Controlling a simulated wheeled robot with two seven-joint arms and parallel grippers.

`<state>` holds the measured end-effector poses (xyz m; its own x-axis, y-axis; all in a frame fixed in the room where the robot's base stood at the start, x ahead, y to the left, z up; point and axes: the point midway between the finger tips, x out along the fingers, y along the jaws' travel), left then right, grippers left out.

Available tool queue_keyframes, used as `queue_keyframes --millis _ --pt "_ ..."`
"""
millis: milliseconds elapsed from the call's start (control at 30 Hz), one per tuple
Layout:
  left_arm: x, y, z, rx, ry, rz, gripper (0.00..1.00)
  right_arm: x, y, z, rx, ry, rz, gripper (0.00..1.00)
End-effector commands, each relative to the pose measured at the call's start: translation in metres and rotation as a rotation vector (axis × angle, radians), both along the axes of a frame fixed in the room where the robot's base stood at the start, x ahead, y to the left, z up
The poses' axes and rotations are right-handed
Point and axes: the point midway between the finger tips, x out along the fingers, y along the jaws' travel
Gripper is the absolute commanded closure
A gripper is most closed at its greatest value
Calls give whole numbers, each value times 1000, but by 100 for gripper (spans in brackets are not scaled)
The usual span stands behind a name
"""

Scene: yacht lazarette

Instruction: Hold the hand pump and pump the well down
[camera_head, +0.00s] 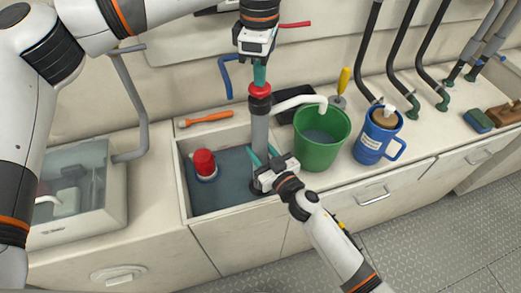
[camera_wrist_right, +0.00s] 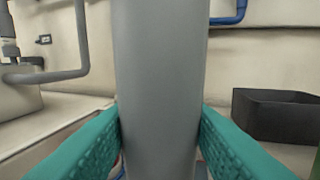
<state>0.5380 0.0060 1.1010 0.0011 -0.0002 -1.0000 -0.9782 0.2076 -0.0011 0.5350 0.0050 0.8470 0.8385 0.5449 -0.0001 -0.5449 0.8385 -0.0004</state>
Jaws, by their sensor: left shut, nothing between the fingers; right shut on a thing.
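The hand pump (camera_head: 260,130) stands upright in the well, with a grey barrel and a red cap (camera_head: 260,90) on top. Its white spout (camera_head: 300,101) reaches right over the green bucket (camera_head: 320,155), which holds some liquid. The well (camera_head: 185,185) is a rectangular recess with dark bluish water. My right gripper (camera_head: 264,162) is shut on the pump's lower barrel; in the right wrist view its teal fingers flank the grey barrel (camera_wrist_right: 160,90). My left gripper (camera_head: 260,76) is shut and empty, pointing down just above the red cap; whether it touches the cap I cannot tell.
A red-topped cylinder (camera_head: 204,162) stands in the well. An orange-handled tool (camera_head: 206,119) lies behind it. A dark tray (camera_head: 295,105) sits behind the spout. A blue mug (camera_head: 375,138) stands right of the bucket, and a sponge (camera_head: 479,120) further right. Hoses rise at the back.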

Motion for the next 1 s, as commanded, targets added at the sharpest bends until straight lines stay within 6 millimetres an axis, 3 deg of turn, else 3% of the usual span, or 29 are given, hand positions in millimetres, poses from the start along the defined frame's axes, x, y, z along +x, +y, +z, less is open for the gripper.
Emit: queue_keyframes --millis 267,1000 --pt "0 1 -5 4 2 2 100 0 1 0 1 0 2 93" --pt "0 0 33 2 1 1 100 0 0 0 1 0 1 93"
